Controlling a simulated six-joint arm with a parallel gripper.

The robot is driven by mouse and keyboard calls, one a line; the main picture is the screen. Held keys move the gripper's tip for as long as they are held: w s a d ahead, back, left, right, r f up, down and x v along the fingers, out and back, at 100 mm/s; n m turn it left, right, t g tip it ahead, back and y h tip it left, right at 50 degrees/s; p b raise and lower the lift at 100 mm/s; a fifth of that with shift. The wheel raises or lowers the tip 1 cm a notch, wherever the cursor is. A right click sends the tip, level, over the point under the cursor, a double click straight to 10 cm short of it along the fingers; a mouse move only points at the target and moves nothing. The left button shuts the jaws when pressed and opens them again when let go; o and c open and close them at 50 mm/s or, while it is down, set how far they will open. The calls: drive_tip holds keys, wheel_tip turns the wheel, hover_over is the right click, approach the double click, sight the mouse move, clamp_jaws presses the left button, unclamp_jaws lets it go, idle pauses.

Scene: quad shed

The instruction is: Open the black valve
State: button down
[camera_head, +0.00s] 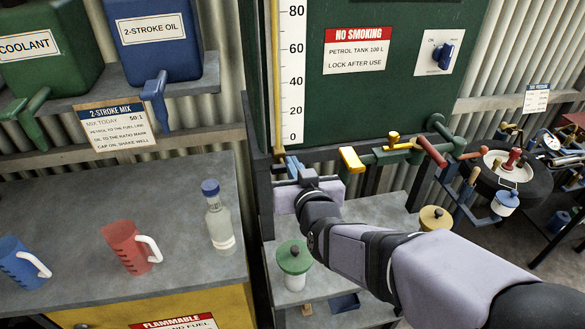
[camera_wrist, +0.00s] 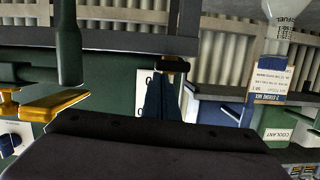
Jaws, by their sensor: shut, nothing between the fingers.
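A green pipe (camera_head: 378,157) runs below the green petrol tank (camera_head: 400,95). It carries a yellow lever (camera_head: 352,159), a smaller yellow handle (camera_head: 393,140) and a red lever (camera_head: 432,152). My gripper (camera_head: 291,166) is at the tank's lower left corner, below the level scale and left of the yellow lever, apart from it. Its blue fingers are shut and empty; they also show in the wrist view (camera_wrist: 161,98). A yellow lever (camera_wrist: 45,108) is at the left in the wrist view. My arm hides part of the area below the pipe.
A grey shelf (camera_head: 365,240) below the tank holds a green-lidded jar (camera_head: 294,262) and a yellow-lidded jar (camera_head: 434,218). The left bench carries a clear bottle (camera_head: 219,218), a red jug (camera_head: 127,248) and a blue jug (camera_head: 20,262).

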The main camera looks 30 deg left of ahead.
drive_tip(key=shift+w+d+f+m+b, duration=0.25)
drive_tip(key=shift+m+b, duration=0.35)
drive_tip(key=shift+b, duration=1.45)
drive_tip(key=f+m+y+b, duration=0.1)
drive_tip(key=m, duration=0.3)
drive_tip(key=f+m+g+y+b, duration=0.1)
drive_tip(key=m, duration=0.2)
drive_tip(key=f+m+y+b, duration=0.1)
drive_tip(key=m+y+b, duration=0.1)
drive_tip(key=m, duration=0.2)
drive_tip(key=shift+w+d+f+m+g, duration=0.25)
drive_tip(key=shift+d+m+g, duration=0.05)
